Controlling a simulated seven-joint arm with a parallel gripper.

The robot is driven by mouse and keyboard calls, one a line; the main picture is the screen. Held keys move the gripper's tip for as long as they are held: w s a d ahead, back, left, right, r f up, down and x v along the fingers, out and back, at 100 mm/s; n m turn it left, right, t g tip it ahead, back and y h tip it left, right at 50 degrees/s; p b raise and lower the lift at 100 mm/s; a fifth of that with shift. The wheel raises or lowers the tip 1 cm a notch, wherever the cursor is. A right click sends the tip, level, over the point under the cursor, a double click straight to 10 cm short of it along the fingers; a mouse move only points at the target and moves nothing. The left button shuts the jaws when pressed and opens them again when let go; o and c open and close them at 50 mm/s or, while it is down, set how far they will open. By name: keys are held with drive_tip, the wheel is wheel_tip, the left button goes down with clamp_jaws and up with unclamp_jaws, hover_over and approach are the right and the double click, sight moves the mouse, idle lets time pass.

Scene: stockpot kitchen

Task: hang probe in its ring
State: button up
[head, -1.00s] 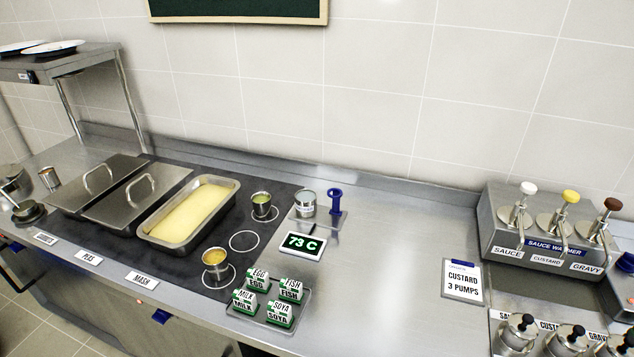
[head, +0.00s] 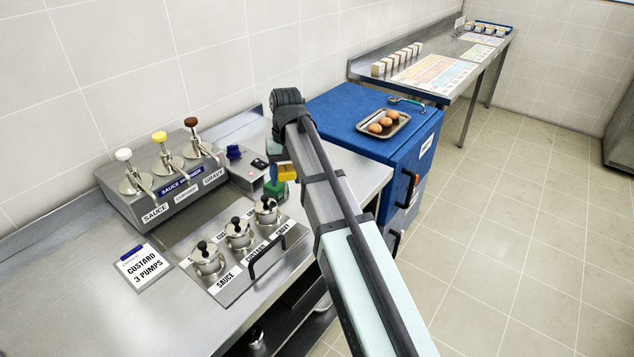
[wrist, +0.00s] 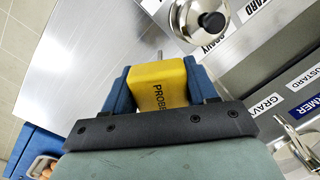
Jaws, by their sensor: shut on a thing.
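The yellow probe (wrist: 165,82), lettered "PROBE", sits between the two blue fingers of my gripper (wrist: 157,88) in the wrist view. The gripper is shut on its body. A thin metal stem shows beyond the body, partly hidden. My gripper (head: 280,172) is partly hidden there by my arm. A small blue fitting (head: 236,152) stands beside the warmer; I cannot tell whether it is a ring.
The sauce warmer (head: 165,185) with three pumps stands at the wall. Lidded pots (head: 238,233) sit in front of it. A green block (head: 274,189) is below the probe. A blue cabinet (head: 340,115) carries a tray of eggs (head: 360,132).

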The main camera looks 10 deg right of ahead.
drive_tip(key=s+a+r+n, duration=0.2)
drive_tip(key=s+a, duration=0.9)
drive_tip(key=a, duration=1.3)
drive_tip(key=s+a+r+n, duration=0.2)
drive_tip(key=s+a, duration=1)
drive_tip(key=a, duration=1.2)
drive_tip(key=s+a+r+n+t, duration=0.1)
drive_tip(key=s+a+r+n, duration=0.2)
drive_tip(key=s+a, duration=0.9)
drive_tip(key=shift+a+r+h, duration=0.4)
drive_tip(key=shift+a, duration=6.05)
drive_tip(key=shift+f, duration=0.35)
drive_tip(key=shift+f, duration=2.65)
drive_tip(key=shift+f, duration=0.2)
drive_tip(key=shift+f, duration=1.05)
